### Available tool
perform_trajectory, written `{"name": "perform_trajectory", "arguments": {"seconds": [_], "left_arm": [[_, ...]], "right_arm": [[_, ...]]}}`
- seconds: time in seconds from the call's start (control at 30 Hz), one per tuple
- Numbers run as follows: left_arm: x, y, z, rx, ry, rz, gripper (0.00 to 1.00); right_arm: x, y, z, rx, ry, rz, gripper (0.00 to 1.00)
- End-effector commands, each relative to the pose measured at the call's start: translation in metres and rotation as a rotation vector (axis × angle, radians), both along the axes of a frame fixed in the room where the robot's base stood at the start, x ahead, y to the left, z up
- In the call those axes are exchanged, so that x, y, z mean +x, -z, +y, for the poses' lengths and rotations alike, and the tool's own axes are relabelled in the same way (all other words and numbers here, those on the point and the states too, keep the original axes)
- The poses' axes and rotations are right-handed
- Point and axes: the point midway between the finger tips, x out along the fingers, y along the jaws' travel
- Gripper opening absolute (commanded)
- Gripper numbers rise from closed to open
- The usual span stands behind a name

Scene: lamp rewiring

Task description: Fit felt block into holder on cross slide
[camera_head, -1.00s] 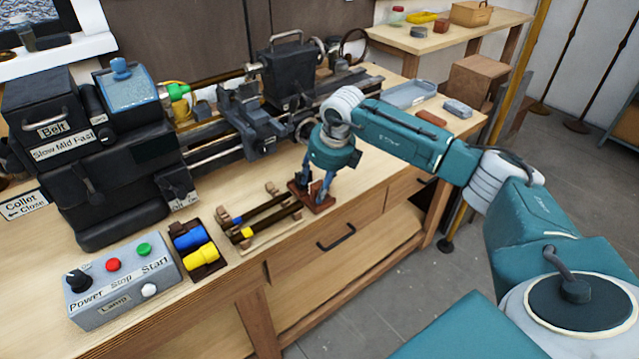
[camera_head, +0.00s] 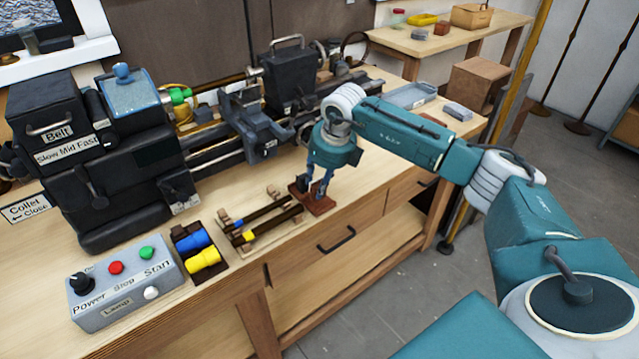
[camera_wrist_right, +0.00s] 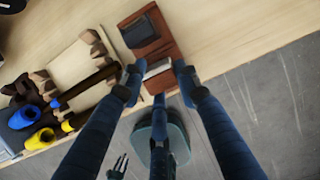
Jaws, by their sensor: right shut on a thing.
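My right gripper (camera_head: 315,190) is low over a red-brown tray (camera_head: 324,207) at the bench's front edge. In the right wrist view its fingers (camera_wrist_right: 158,82) are shut on a small light grey block (camera_wrist_right: 157,67), which looks like the felt block. It is at the tray, and I cannot tell whether it is lifted. A dark block (camera_wrist_right: 139,32) sits in the tray's other part. The cross slide (camera_head: 256,128) of the lathe is up and left of the gripper. Its holder is too small to make out.
Left of the tray is a rack with dark rods (camera_head: 262,224). Beyond it are blue and yellow cylinders (camera_head: 204,259) in a dark holder and a grey control box (camera_head: 125,288). A grey tray (camera_head: 411,95) and a grey block (camera_head: 457,111) lie at the bench's right end.

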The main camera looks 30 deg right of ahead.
Motion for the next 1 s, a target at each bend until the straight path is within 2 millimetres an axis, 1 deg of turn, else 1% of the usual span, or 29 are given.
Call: {"name": "perform_trajectory", "arguments": {"seconds": [0.03, 0.8, 1.0], "left_arm": [[0.0, -0.004, 0.0, 0.0, 0.0, 0.0, 0.4], [-0.001, -0.032, 0.0, 0.0, -0.001, 0.001, 0.4], [-0.001, -0.032, 0.0, 0.0, -0.001, 0.001, 0.4]], "right_arm": [[0.0, -0.006, 0.0, 0.0, 0.0, -0.001, 0.0], [0.0, -0.052, 0.0, 0.0, 0.0, -0.002, 0.0], [0.0, -0.054, 0.0, 0.0, 0.0, -0.001, 0.0]]}}
